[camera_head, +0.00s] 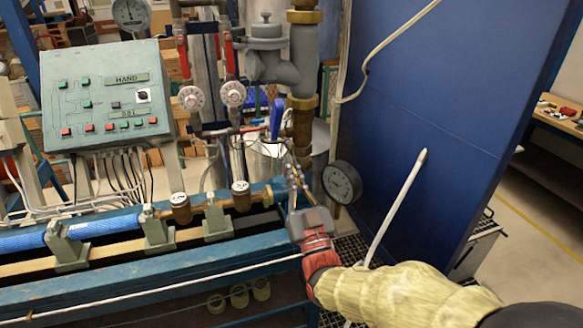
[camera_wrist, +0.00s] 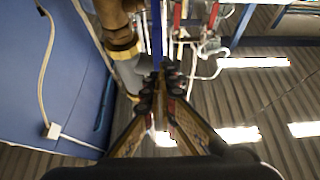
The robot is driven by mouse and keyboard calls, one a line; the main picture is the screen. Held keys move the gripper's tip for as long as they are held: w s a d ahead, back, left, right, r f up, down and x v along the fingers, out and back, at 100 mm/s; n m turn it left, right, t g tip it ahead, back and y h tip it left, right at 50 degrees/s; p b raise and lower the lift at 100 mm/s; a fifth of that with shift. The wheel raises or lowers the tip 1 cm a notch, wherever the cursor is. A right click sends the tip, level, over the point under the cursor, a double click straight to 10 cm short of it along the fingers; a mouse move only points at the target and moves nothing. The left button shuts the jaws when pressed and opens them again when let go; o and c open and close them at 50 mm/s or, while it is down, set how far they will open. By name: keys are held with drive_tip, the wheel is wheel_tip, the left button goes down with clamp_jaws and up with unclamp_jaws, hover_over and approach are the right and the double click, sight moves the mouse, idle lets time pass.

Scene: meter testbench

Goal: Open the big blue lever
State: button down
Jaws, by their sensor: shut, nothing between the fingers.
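The big blue lever (camera_head: 276,118) stands upright among the pipes, left of the thick grey and brass pipe. In the wrist view the lever (camera_wrist: 157,35) shows as a narrow blue strip just beyond my fingertips. My gripper (camera_head: 290,162) is shut and empty, its fingers pointing up from the lower right towards the lever's lower end. In the wrist view my gripper's fingertips (camera_wrist: 159,78) lie together in line with the lever. I cannot tell whether they touch it. The lever's base is partly hidden by pipework and my fingers.
A pressure gauge (camera_head: 342,182) sits close right of my gripper. A blue panel (camera_head: 450,110) with a pale cable rises on the right. The brass-jointed pipe (camera_head: 303,70) stands beside the lever. Red-handled valves with round dials (camera_head: 233,94) and a control box (camera_head: 105,95) are left.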

sight(277, 118)
drive_tip(key=b+x, duration=0.2)
drive_tip(key=x, duration=0.9)
drive_tip(key=shift+w+a+r+g+p, duration=0.15)
drive_tip(key=shift+r+g+p, duration=0.2)
drive_tip(key=shift+p, duration=0.4)
